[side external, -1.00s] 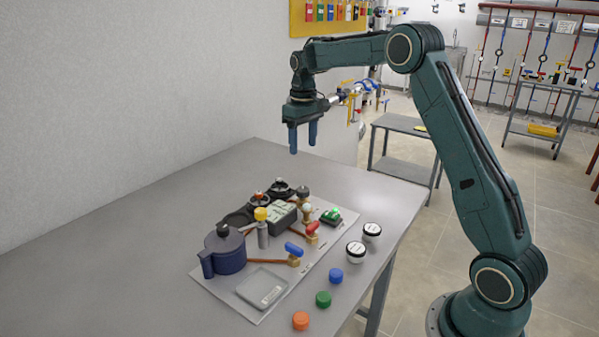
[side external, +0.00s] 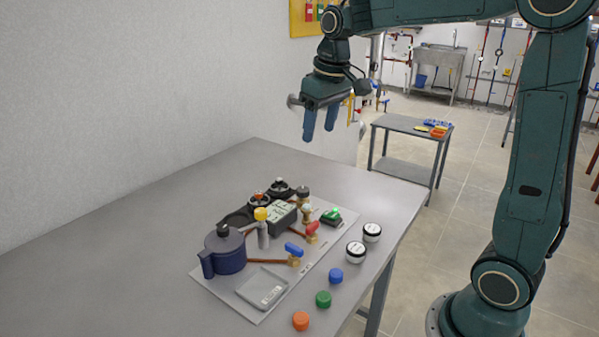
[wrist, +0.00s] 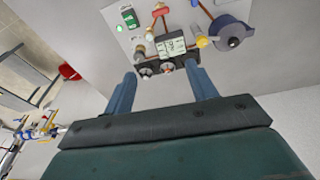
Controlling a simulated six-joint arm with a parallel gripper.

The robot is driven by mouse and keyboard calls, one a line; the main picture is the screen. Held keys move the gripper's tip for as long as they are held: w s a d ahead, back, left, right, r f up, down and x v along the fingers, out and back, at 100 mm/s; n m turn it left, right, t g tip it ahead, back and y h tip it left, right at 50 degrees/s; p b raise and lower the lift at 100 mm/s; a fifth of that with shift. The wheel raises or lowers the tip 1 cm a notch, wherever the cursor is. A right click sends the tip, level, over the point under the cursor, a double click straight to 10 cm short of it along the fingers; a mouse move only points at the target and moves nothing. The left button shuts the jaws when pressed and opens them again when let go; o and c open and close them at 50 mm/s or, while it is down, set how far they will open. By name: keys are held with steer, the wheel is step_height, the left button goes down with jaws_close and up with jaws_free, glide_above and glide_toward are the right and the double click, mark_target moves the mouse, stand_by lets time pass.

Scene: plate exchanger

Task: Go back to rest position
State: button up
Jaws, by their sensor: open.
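My gripper (side external: 320,125) hangs in the air above the far end of the grey table, with its blue fingers pointing down and slightly tilted. The fingers are apart with nothing between them. In the wrist view my gripper (wrist: 163,92) shows the same open fingers, with the plate exchanger setup beyond them. The setup stands on a light board (side external: 222,290) on the table, well below my gripper. It has a dark blue pot (side external: 225,252), a grey box with a display (side external: 281,215), and red (side external: 312,228) and blue (side external: 294,249) valve handles.
Blue (side external: 336,275), green (side external: 323,298) and orange (side external: 301,320) caps lie along the front edge of the table (side external: 120,240). Two white jars with dark rims (side external: 356,251) stand at the right edge. A wall is at the left; a side table (side external: 400,125) stands behind.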

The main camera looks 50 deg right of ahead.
steer(key=s+a+f+t, duration=0.1)
steer(key=s+a, duration=0.3)
steer(key=s, duration=0.6)
steer(key=s+a+f+t, duration=0.2)
steer(key=s+a, duration=0.2)
steer(key=s, duration=0.7)
steer(key=shift+s+a+f+n, duration=0.2)
steer(key=shift+f+n, duration=0.1)
steer(key=shift+n, duration=0.1)
stand_by(0.9)
